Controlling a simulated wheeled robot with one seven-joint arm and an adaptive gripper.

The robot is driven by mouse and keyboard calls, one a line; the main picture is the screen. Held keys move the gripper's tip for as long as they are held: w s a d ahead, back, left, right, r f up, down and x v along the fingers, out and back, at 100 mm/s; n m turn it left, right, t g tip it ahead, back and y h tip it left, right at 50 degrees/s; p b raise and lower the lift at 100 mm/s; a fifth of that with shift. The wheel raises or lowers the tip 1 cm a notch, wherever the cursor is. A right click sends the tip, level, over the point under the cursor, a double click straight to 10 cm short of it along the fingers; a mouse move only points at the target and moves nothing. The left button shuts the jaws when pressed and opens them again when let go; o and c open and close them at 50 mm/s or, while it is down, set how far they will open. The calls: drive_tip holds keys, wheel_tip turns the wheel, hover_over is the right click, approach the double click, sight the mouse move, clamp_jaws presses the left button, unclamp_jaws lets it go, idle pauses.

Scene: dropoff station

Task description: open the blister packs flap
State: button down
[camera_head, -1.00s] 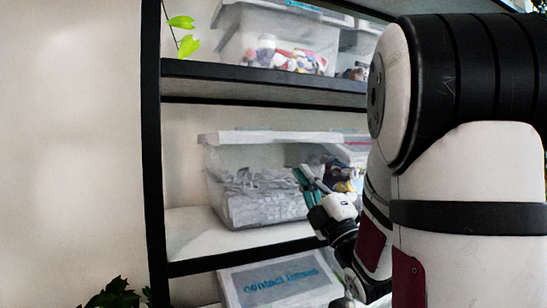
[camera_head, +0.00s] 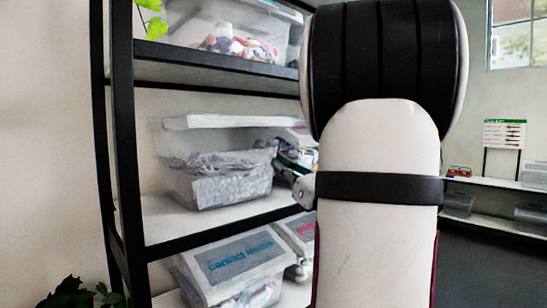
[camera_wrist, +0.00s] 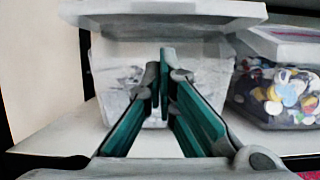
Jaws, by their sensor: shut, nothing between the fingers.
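The blister pack bin is a clear box (camera_head: 205,189) of grey-silver packs on the middle shelf in the head view. Its pale flap (camera_head: 225,121) spans the top front; I cannot tell whether it is parted from the box. In the wrist view the flap (camera_wrist: 165,8) crosses the top and the clear box (camera_wrist: 107,75) stands below. My gripper (camera_wrist: 160,72) has teal-lined fingers, shut and empty, pointing at the box front below the flap. Contact with the box cannot be told. In the head view my arm hides most of the gripper.
A bin of colourful items (camera_wrist: 285,95) stands close on the right. Shelf boards run above (camera_head: 220,62) and below (camera_head: 225,235) the middle bins. A "contact lenses" bin (camera_head: 238,257) sits beneath. A black shelf post (camera_head: 125,150) stands at left.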

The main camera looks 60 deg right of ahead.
sight(234, 120)
drive_tip(key=w+d+r+p, duration=0.2)
drive_tip(key=w+r, duration=0.4)
drive_tip(key=w, duration=0.3)
drive_tip(key=shift+r+p, duration=0.4)
drive_tip(key=shift+p, duration=0.4)
drive_tip(key=shift+s, duration=0.1)
